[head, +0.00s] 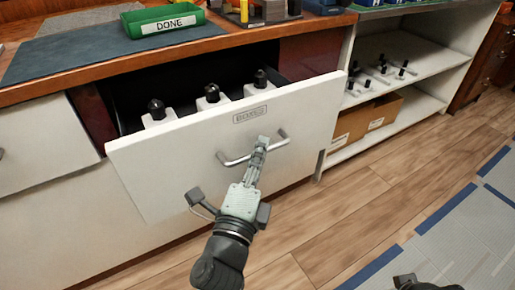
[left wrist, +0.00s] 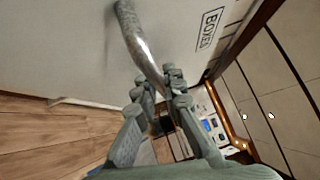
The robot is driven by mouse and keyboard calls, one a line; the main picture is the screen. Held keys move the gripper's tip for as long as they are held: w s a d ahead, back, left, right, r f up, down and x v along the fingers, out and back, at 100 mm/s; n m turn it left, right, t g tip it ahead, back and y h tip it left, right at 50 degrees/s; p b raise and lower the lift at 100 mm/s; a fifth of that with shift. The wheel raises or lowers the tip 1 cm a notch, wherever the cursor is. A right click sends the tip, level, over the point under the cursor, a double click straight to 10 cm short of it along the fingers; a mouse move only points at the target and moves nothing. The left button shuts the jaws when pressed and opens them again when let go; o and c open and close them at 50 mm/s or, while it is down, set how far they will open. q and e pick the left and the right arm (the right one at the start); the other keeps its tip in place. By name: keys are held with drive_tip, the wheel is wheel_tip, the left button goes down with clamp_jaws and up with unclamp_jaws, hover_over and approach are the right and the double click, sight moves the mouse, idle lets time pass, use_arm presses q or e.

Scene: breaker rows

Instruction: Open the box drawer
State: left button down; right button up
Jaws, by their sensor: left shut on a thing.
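The box drawer (head: 190,150) is a white-fronted drawer with a "BOXES" label, pulled out from the cabinet. Several white boxes with black tops, one of them (head: 212,98) in the middle, show inside it. Its metal bar handle (head: 281,138) is on the front. My left gripper (head: 262,143) is shut on the handle near its middle. In the left wrist view the handle (left wrist: 138,40) runs down between the fingers of the gripper (left wrist: 165,85), with the drawer front (left wrist: 70,50) behind it. My right gripper is not clearly shown; only a dark part of my body appears at the bottom right of the head view.
A green "DONE" tray (head: 165,24) stands on the wooden counter (head: 60,90) above. To the right, an open shelf (head: 430,58) holds several small black-topped items and a cardboard box (head: 384,112). The wood floor (head: 350,220) in front is clear.

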use_arm(q)
drive_tip(key=c, duration=1.6)
unclamp_jaws()
